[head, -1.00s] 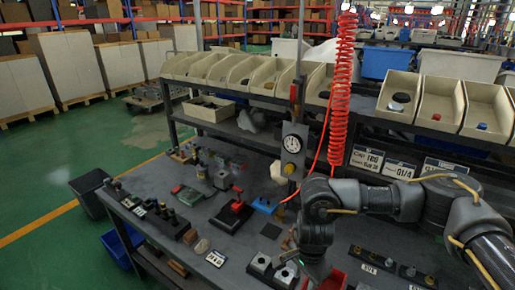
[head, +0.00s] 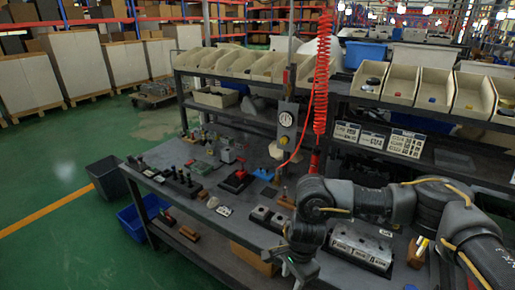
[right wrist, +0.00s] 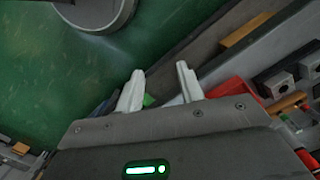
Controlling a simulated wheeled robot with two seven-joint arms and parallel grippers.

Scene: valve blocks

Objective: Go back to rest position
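My right arm comes in from the right of the head view and bends down over the front edge of the workbench (head: 215,232). Its gripper (head: 298,272) is at the bottom of that view, and the fingertips are hard to make out there. In the right wrist view the two pale fingers of the right gripper (right wrist: 158,82) stand apart with nothing held between them. Green floor and the bench edge show beyond them. Metal blocks with round holes (right wrist: 278,84) lie at the right of that view, apart from the fingers. My left gripper is not in view.
Valve parts (head: 178,181) and a dark block with two square pieces (head: 268,218) stand on the bench. A metal fixture (head: 360,246) lies close beside my right arm. A red coiled hose (head: 322,75) hangs behind it. Bins line the shelf. Green floor is open at left.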

